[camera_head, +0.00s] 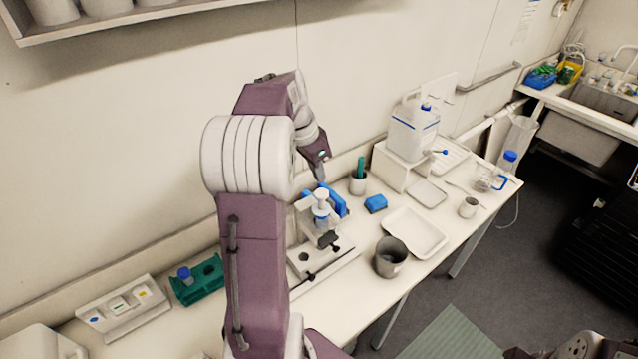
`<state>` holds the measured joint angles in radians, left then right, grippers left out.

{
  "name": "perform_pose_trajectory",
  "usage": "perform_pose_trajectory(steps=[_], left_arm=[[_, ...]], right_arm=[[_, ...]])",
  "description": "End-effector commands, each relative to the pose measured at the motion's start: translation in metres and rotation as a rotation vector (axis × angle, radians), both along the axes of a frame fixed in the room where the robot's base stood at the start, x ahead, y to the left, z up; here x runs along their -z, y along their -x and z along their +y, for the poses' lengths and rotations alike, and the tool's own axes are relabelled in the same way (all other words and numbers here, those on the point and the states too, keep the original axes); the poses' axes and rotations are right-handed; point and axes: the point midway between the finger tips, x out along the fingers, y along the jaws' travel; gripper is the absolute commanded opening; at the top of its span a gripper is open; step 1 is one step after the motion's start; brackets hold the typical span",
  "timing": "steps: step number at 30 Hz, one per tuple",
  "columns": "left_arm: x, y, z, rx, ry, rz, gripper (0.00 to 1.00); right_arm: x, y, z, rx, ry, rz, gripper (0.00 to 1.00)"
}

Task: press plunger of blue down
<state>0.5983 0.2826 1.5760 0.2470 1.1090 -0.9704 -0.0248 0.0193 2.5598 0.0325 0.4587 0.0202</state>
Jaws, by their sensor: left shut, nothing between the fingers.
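A small clear bottle with a white pump top (320,197) stands upright on a white stand (318,262) near the wall. Blue curved pieces (338,203) show close behind and beside it. My left gripper (321,179) is shut and empty, pointing down just above and behind the pump top. It looks apart from the plunger, though the exact gap is hard to tell. My left arm's large links cover the area to the left of the stand. My right gripper's fingers do not show.
A blue block (376,203), a cup with green items (358,184), a white tray (416,233) and a grey beaker (390,257) stand close to the right. A large jug (413,130) is farther back. A green rack (197,281) stands left of my arm.

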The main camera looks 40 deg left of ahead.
Motion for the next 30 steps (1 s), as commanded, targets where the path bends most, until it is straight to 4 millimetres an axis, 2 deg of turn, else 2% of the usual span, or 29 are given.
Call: perform_pose_trajectory(steps=[3, 9, 21, 25, 30], left_arm=[[0.020, -0.002, -0.002, 0.001, 0.002, 0.004, 0.00], [0.043, -0.002, -0.001, 0.001, 0.002, 0.001, 0.00], [0.049, -0.002, -0.001, 0.001, 0.000, 0.000, 0.00], [0.062, -0.002, -0.001, 0.001, 0.001, 0.000, 0.00], [0.093, -0.002, -0.001, 0.001, 0.000, 0.001, 0.00]], right_arm=[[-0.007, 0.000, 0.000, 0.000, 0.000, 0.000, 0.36], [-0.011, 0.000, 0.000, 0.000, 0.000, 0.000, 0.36], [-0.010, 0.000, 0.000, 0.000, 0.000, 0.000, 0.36], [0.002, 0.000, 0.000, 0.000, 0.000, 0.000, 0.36], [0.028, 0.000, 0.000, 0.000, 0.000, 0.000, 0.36]])
